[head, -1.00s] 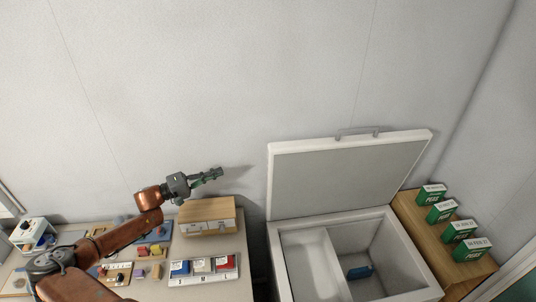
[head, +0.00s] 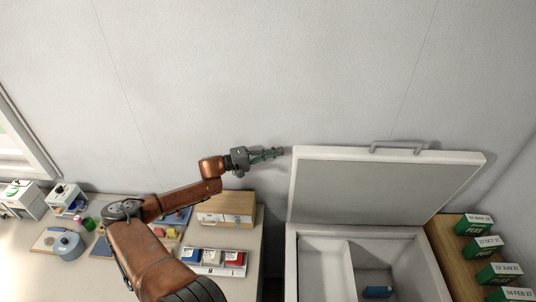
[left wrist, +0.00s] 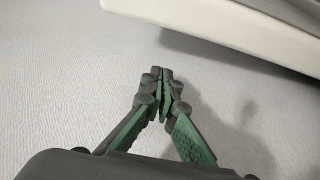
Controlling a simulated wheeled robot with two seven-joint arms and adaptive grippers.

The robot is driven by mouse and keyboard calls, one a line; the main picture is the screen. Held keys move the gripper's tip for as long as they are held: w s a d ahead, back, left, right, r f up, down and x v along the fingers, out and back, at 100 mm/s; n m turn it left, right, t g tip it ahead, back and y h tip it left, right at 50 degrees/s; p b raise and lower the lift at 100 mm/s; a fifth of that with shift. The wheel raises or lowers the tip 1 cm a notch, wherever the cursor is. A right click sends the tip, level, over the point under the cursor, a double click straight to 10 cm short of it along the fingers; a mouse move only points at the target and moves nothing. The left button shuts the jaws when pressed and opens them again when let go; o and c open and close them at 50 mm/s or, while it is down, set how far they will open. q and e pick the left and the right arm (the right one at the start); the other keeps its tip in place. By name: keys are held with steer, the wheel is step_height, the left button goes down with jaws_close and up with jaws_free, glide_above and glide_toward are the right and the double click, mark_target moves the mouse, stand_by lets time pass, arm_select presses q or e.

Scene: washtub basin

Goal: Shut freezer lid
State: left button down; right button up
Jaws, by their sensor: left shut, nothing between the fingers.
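The white freezer lid (head: 385,185) stands open and nearly upright at the back of the white chest freezer (head: 300,262), with a grey handle (head: 398,146) on its upper edge. Inside the freezer a blue item (head: 377,291) lies in the right compartment. My left gripper (head: 281,153) is shut and empty, just left of the lid's upper left corner, and appears apart from it. In the left wrist view the shut green fingers (left wrist: 163,75) point towards the wall, with the pale edge of the lid (left wrist: 215,25) above them. My right gripper is not in view.
A table on the left holds a wooden box (head: 226,208), a tray of coloured packs (head: 214,261) and a blue-grey pot (head: 66,246). Several green boxes (head: 474,225) stand on a wooden surface right of the freezer. The wall is close behind.

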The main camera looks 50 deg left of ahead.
arm_select(q)
steer(key=x, duration=0.4)
steer(key=shift+s+r+p, duration=0.1)
steer(key=shift+p, duration=0.2)
steer(key=s+d, duration=0.1)
steer(key=s+d+f+p, duration=0.1)
steer(key=d, duration=0.1)
steer(key=shift+s+p, duration=0.25)
steer(key=shift+p, duration=0.05)
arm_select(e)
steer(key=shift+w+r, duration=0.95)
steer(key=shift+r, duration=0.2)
arm_select(q)
steer(key=shift+s+r, duration=0.1)
